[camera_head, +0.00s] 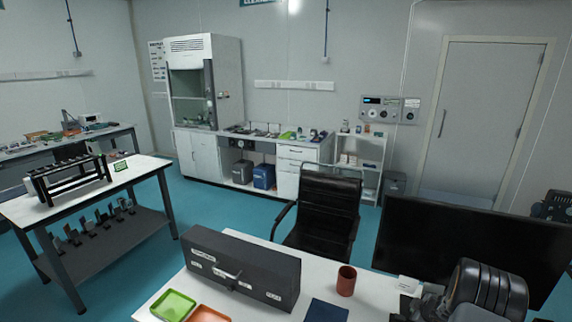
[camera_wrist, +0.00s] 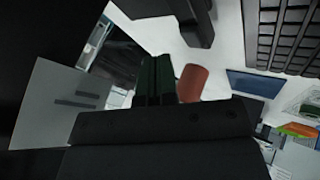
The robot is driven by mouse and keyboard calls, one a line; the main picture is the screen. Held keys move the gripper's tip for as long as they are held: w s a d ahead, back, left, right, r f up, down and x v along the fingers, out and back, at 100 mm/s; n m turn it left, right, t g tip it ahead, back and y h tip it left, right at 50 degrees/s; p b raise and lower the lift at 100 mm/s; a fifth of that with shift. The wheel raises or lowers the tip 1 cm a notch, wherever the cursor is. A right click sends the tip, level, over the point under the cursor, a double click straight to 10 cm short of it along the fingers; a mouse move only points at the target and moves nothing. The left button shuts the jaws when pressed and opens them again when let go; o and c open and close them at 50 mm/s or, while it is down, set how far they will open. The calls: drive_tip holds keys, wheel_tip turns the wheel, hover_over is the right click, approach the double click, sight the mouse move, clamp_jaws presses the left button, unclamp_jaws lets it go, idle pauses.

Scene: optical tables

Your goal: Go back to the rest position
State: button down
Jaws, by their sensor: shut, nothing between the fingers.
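My gripper (camera_wrist: 156,64) shows in the wrist view as two dark fingers lying side by side, shut with nothing between them. Beyond the fingers is the white desk top (camera_wrist: 228,52), which also shows in the head view (camera_head: 376,290). A red-brown cup (camera_wrist: 192,84) appears just right of the fingertips; I cannot tell the distance between them. In the head view the cup (camera_head: 346,281) stands upright on the desk. My dark, folded arm is at the lower right of the head view, in front of the monitor. The fingers cannot be made out clearly there.
A black monitor (camera_head: 470,240) stands at the right. A dark grey case (camera_head: 240,268), green tray (camera_head: 173,306), orange tray (camera_head: 208,314) and blue book (camera_head: 325,311) are on the desk. A keyboard (camera_wrist: 285,38) shows in the wrist view. A black chair (camera_head: 325,210) stands behind the desk.

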drive_tip(key=s+a+r+m+g+h, duration=0.45)
drive_tip(key=s+r+m, duration=0.5)
drive_tip(key=r, duration=0.35)
drive_tip(key=s+a+r+y, duration=0.1)
drive_tip(key=s+a+r, duration=0.3)
drive_tip(key=a, duration=0.4)
drive_tip(key=s+a+r+t+y+b, duration=0.1)
drive_tip(key=s+a+r+y, duration=0.1)
drive_tip(key=s+a+r, duration=0.2)
drive_tip(key=s+a+r+t+y, duration=0.1)
drive_tip(key=s+a+r, duration=0.4)
drive_tip(key=a, duration=0.8)
wheel_tip(320, 180, up, 3)
drive_tip(key=shift+a+r+y, duration=0.2)
drive_tip(key=shift+a+y, duration=0.15)
drive_tip(key=shift+y, duration=0.2)
